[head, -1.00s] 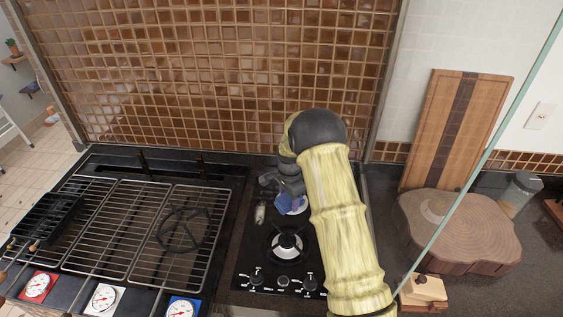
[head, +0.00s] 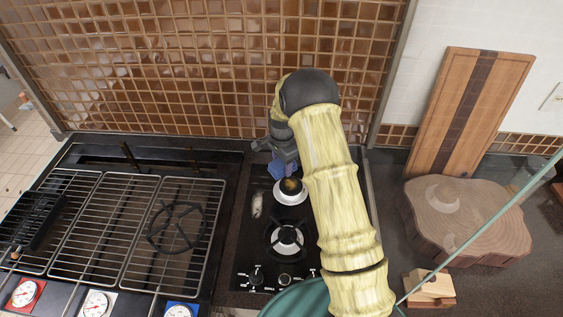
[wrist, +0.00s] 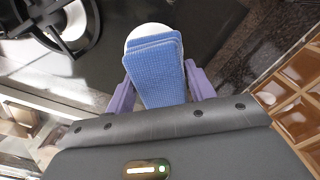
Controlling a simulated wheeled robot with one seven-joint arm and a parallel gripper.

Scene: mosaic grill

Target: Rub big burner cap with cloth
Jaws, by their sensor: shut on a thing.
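My gripper (head: 281,158) is at the back of the black gas hob, shut on a folded blue cloth (head: 276,169). In the wrist view the cloth (wrist: 157,72) sticks out flat between the two purple fingers. The rear burner cap (head: 291,186), dark with a brownish-yellow stain, sits on a white round base. The cloth is at the back-left edge of this burner; I cannot tell whether it touches. In the wrist view the cloth hides most of the burner, leaving a white rim (wrist: 148,30) showing.
A front burner with a grate (head: 286,240) lies nearer me, above the knobs (head: 284,279). A grill with metal racks (head: 118,230) is at left. A wooden slab (head: 470,225) and cutting board (head: 468,115) are at right. A tiled wall (head: 200,70) stands close behind.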

